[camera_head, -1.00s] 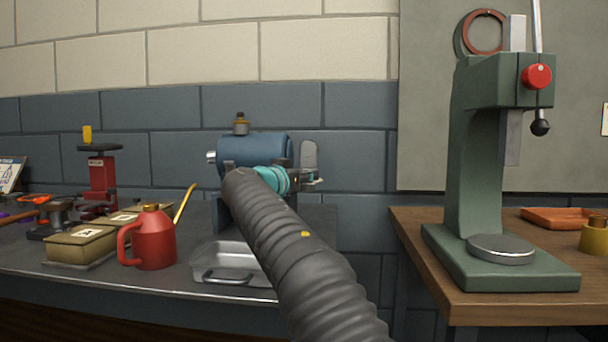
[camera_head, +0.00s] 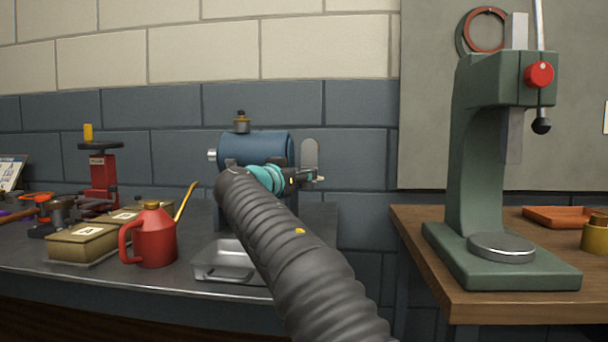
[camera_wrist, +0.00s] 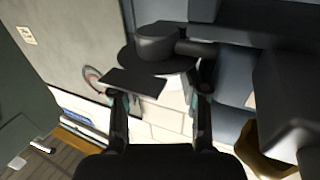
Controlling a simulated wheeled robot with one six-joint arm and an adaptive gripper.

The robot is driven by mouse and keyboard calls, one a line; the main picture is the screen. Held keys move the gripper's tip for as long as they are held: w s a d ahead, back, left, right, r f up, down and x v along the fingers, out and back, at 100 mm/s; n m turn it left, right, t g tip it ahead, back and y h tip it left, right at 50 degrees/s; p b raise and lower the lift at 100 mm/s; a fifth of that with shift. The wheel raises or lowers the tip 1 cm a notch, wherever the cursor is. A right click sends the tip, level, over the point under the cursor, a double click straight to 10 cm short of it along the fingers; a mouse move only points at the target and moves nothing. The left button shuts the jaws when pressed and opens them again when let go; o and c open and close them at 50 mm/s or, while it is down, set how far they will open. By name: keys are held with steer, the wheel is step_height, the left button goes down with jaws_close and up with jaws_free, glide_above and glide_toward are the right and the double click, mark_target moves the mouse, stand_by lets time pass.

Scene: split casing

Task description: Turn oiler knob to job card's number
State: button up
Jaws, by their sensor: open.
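A blue rounded machine (camera_head: 262,148) stands on the left bench against the wall. A small brass fitting with a dark top, which looks like the oiler (camera_head: 241,124), sits on top of it; no numbers are legible there. My gripper (camera_head: 306,177) is at the machine's right side, lower than the oiler and partly hidden by my arm. In the wrist view my gripper (camera_wrist: 162,98) is open with nothing between its fingers. A dark round part (camera_wrist: 158,48) lies beyond the fingertips; I cannot tell what it is. A printed card (camera_head: 11,173) leans at the far left, unreadable.
A red oil can (camera_head: 153,238), a metal tray (camera_head: 218,273), tan boxes (camera_head: 84,241) and a red stand (camera_head: 102,182) crowd the left bench. A green press (camera_head: 478,170) stands on the wooden bench at right. A gap separates the benches.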

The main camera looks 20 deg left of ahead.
steer(key=s+a, duration=0.1)
steer(key=s, duration=0.9)
steer(key=shift+a, duration=0.3)
